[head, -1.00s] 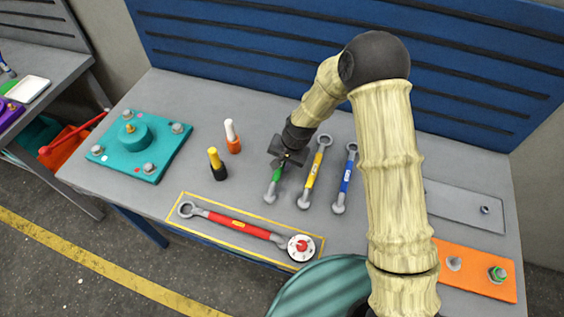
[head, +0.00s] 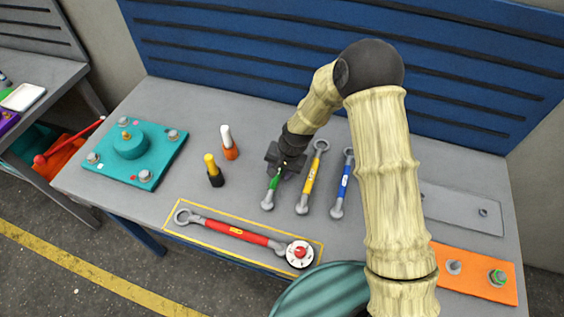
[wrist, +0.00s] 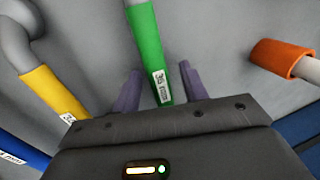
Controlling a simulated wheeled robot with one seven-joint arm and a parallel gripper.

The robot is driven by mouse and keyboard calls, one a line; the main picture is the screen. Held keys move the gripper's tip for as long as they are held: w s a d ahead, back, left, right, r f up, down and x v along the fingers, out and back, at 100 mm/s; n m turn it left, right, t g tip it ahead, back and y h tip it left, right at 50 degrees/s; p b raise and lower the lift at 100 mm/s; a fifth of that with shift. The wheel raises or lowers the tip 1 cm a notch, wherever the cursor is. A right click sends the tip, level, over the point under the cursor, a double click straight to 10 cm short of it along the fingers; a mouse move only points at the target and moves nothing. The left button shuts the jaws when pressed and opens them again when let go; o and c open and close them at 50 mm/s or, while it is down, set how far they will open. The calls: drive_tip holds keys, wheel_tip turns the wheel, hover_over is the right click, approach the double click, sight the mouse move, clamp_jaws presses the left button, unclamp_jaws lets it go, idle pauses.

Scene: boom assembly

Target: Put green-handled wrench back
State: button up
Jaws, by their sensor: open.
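The green-handled wrench (head: 273,186) lies on the grey workbench, left of the yellow-handled wrench (head: 310,178). My gripper (head: 277,172) is over its handle and hides its far end in the head view. In the wrist view the green handle (wrist: 147,45) runs between the two fingers of my gripper (wrist: 158,90), which are open on either side of it. I cannot tell whether a finger touches the handle. The blue-handled wrench (head: 344,182) lies further right.
A red torque wrench (head: 237,231) lies inside a yellow outline at the front. A yellow-capped bottle (head: 214,171) and an orange bottle (head: 229,143) stand left of my gripper. A teal plate (head: 108,166) is at left, an orange plate (head: 475,273) at right.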

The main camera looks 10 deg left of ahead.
drive_tip(key=b+v, duration=0.2)
drive_tip(key=v, duration=1.5)
drive_tip(key=shift+r, duration=0.15)
drive_tip(key=shift+d, duration=0.1)
